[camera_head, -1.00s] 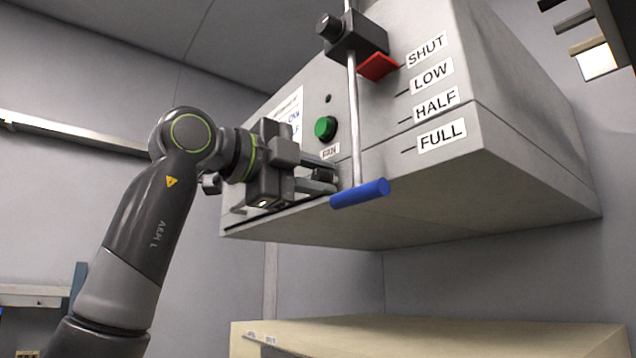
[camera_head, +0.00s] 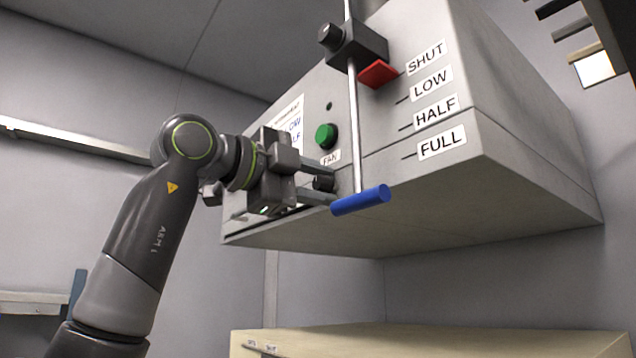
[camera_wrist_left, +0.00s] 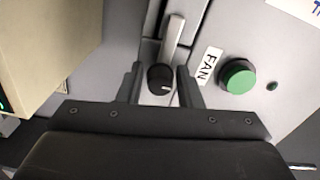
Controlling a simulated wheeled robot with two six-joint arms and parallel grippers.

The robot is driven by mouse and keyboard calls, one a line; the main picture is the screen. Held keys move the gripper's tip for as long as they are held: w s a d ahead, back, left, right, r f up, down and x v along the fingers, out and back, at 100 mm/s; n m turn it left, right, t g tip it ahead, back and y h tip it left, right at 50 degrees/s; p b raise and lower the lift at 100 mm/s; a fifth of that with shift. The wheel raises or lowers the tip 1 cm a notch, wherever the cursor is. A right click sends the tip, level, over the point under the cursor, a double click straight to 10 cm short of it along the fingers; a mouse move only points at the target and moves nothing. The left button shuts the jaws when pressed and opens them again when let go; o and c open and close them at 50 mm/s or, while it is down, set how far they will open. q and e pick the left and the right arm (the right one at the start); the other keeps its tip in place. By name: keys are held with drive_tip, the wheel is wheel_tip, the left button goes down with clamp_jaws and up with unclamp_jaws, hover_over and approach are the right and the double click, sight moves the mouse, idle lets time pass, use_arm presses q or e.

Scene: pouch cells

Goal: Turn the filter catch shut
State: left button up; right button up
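The filter catch appears to be the round black knob with a white mark (camera_wrist_left: 160,78) and a flat grey lever (camera_wrist_left: 174,38) running up from it in the left wrist view. In the head view the dark knob (camera_head: 322,183) sits low on the cabinet front, partly hidden by my fingers. My left gripper (camera_head: 324,182) has its fingers apart, one on each side of the knob. In the left wrist view the fingers (camera_wrist_left: 159,86) straddle the knob with small gaps; I cannot tell whether either touches. My right gripper is out of view.
The grey cabinet (camera_head: 520,165) carries a green FAN button (camera_head: 325,136) close above the gripper. A vertical rod with a blue handle (camera_head: 361,200) stands just right of the fingers. A red pointer (camera_head: 379,74) sits near SHUT. A beige box top (camera_head: 430,340) lies below.

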use_arm(q)
drive_tip(key=shift+s+a, duration=0.15)
drive_tip(key=shift+a, duration=0.1)
drive_tip(key=b+v, duration=0.5)
drive_tip(key=v, duration=1.2)
drive_tip(key=shift+d, duration=0.1)
